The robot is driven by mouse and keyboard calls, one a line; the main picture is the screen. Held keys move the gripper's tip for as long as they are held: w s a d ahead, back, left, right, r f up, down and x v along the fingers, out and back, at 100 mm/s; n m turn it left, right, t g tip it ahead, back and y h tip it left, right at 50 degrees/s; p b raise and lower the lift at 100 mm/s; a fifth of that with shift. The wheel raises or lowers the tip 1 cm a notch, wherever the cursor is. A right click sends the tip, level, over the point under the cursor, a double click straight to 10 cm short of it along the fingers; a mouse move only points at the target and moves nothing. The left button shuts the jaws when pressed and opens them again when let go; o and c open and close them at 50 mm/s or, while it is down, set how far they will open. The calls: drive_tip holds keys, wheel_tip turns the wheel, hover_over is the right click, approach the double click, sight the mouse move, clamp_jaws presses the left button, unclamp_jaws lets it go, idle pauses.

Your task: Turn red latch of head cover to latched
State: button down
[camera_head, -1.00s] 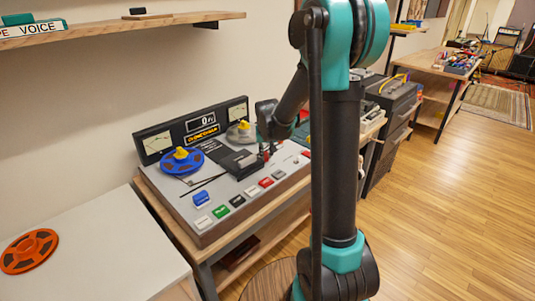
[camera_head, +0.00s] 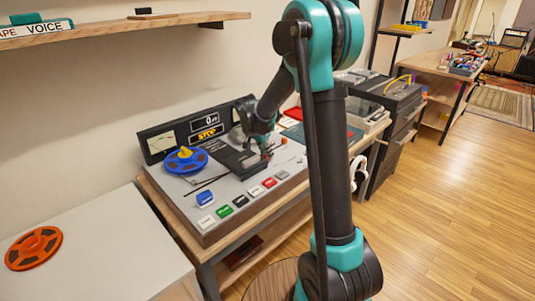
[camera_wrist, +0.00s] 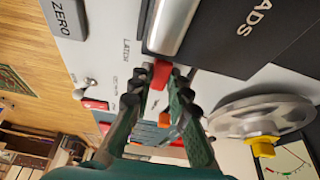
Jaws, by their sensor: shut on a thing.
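The red latch (camera_wrist: 160,74) shows in the wrist view between my fingertips, beside the printed word LATCH. My gripper (camera_wrist: 161,84) is shut on it. The black head cover (camera_wrist: 232,40) lies right next to the latch, with a silver cylinder along its edge. In the head view my gripper (camera_head: 262,158) is low over the tape machine's panel, at the right side of the dark head cover (camera_head: 232,156). The fingers hide part of the latch, so its exact angle is hard to tell.
A blue reel (camera_head: 186,161) sits on the machine's left, and a grey reel (camera_wrist: 262,117) is close to my fingers. Coloured buttons (camera_head: 240,201) line the front. An orange reel (camera_head: 33,248) lies on the white table. A shelf (camera_head: 110,27) hangs above.

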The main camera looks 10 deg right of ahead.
drive_tip(key=shift+a+m, duration=0.1)
drive_tip(key=shift+m, duration=0.3)
drive_tip(key=c, duration=1.4)
unclamp_jaws()
drive_tip(key=shift+c, duration=0.2)
drive_tip(key=v, duration=1.2)
drive_tip(key=shift+w, duration=0.2)
